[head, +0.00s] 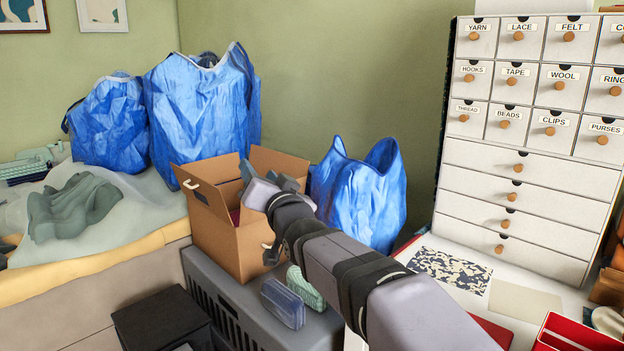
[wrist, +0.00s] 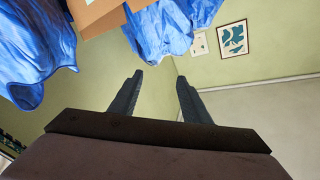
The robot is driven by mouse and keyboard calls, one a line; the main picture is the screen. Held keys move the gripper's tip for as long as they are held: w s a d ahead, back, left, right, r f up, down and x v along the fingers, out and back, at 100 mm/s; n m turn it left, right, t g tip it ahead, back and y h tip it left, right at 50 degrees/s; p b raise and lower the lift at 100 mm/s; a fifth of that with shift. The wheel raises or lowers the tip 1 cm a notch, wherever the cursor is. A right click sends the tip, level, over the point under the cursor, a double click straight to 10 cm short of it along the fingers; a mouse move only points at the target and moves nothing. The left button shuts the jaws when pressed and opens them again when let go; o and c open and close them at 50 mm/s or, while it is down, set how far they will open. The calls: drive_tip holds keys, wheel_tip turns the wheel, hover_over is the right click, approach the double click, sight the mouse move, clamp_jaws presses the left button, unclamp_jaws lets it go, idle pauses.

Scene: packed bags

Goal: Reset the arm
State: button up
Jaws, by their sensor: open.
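My arm reaches from the lower right of the head view toward the open cardboard box. My gripper (head: 262,178) is at the arm's far end, in front of the box's opening in that view; the arm hides part of the box. In the wrist view my gripper (wrist: 160,88) shows two dark fingers spread apart, with only green wall between them. It is open and empty. The cardboard box (head: 210,235) stands on a grey slatted crate, flaps up, and shows at the top of the wrist view (wrist: 95,14).
Blue bags stand behind: two at the left (head: 108,125) (head: 200,110) and one right of the box (head: 362,195). A white drawer cabinet (head: 515,185) stands at the right. A clear blue case (head: 283,303) lies on the grey crate (head: 237,318). Open air lies above the box.

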drive_tip(key=s+d+f+g+h+b, duration=0.1)
drive_tip(key=s+d+f+g+h, duration=0.2)
drive_tip(key=f, duration=0.8)
drive_tip(key=s+d+f+g+h+b, duration=0.1)
drive_tip(key=s+d+f+g, duration=0.2)
drive_tip(key=s+d+f, duration=0.5)
drive_tip(key=s+d+f+g+h+b, duration=0.1)
drive_tip(key=d+f+g+h, duration=0.15)
drive_tip(key=f, duration=1.05)
drive_tip(key=s+d+f+g+b, duration=0.1)
drive_tip(key=s+d+f+g, duration=0.25)
drive_tip(key=s+f, duration=0.35)
drive_tip(key=s+d+f+n+g+h+b, duration=0.15)
drive_tip(key=s+d+f, duration=0.25)
drive_tip(key=s, duration=0.5)
drive_tip(key=s+d+f+g, duration=0.4)
drive_tip(key=s+f, duration=0.2)
drive_tip(key=s, duration=0.2)
wheel_tip(320, 180, up, 38)
drive_tip(key=s+p, duration=0.1)
drive_tip(key=p, duration=3.6)
drive_tip(key=shift+d+r+p, duration=0.2)
drive_tip(key=shift+d+p, duration=0.05)
drive_tip(key=shift+p, duration=0.15)
